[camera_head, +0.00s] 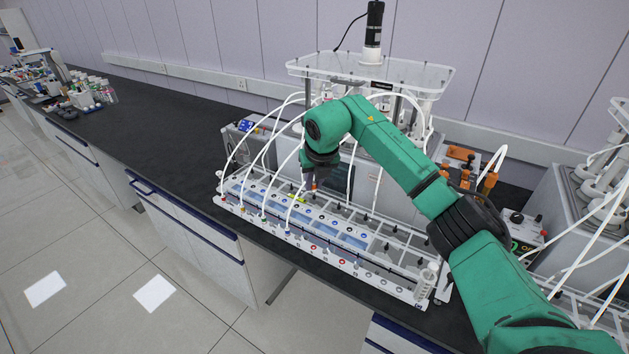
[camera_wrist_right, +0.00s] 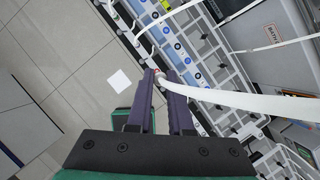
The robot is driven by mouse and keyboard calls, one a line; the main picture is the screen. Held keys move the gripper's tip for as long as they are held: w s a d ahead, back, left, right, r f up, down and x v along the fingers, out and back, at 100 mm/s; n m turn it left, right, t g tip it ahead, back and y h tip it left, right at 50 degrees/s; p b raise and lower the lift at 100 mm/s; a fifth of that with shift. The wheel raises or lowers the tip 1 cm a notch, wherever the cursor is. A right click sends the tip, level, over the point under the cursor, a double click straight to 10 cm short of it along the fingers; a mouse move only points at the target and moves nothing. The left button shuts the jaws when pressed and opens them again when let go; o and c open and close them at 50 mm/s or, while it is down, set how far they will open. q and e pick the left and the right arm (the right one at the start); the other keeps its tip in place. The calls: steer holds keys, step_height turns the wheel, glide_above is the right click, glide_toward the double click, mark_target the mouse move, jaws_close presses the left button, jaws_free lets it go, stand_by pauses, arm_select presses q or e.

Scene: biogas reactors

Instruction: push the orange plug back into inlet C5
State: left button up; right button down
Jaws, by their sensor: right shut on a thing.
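My right gripper (camera_head: 310,184) hangs over the back part of the long white rack (camera_head: 400,292), fingers pointing down. A small orange-red spot, the orange plug (camera_head: 314,187), shows at its fingertips. In the right wrist view the fingers (camera_wrist_right: 162,76) are closed around the end of a thick white tube (camera_wrist_right: 230,98), with a reddish tip (camera_wrist_right: 157,72) between them. The tip seems to be above the rack, but its exact gap to any inlet cannot be told. Inlet C5 cannot be picked out; the labels are too small to read. My left gripper is not in view.
The rack holds blue-labelled bottles with several white tubes arching into it. Behind it stands a reactor unit with a clear top plate (camera_head: 420,76) and a black motor (camera_head: 374,30). Orange-capped parts (camera_head: 490,181) stand at right.

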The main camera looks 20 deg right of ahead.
steer(key=b, duration=1.4)
glide_above(313, 245)
steer(key=s, duration=0.2)
steer(key=shift+w+f, duration=0.15)
steer(key=shift+f, duration=5.05)
steer(key=shift+w+f, duration=0.1)
steer(key=shift+f, duration=5.1)
steer(key=shift+a+f+b, duration=0.1)
steer(key=shift+f+b, duration=0.85)
steer(key=shift+f, duration=0.2)
steer(key=c, duration=0.7)
jaws_free()
steer(key=shift+c, duration=0.2)
steer(key=shift+r, duration=0.15)
steer(key=b+v, duration=0.2)
steer(key=v, duration=1.2)
steer(key=shift+b, duration=0.4)
steer(key=shift+s+r, duration=0.1)
steer(key=shift+s, duration=0.05)
